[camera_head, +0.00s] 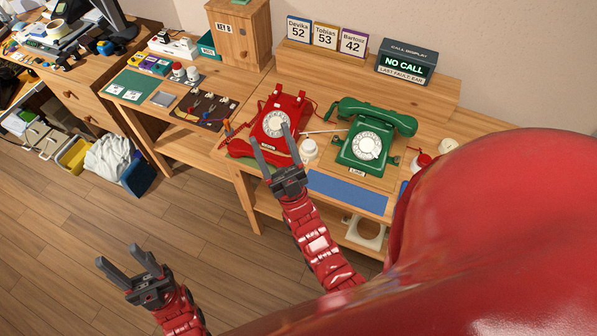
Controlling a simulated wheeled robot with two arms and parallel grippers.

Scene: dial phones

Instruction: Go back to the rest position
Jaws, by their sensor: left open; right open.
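My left gripper (119,254) is open and empty, low at the left over the wooden floor and away from the desks. My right gripper (272,137) is open, with its fingers in front of the red dial phone (292,101). The fingers cover part of the phone's dial and of the red handset (242,149), which appears to lie in front of the body. I cannot tell if they touch it. The green dial phone (359,154) stands to the right with its handset on top.
The call display (405,62) reads NO CALL, beside number cards (325,35) on the shelf. A blue mat (347,190) lies at the desk's front. A tool board (204,109) lies left. A bin (137,176) stands on the floor. My red body blocks the right.

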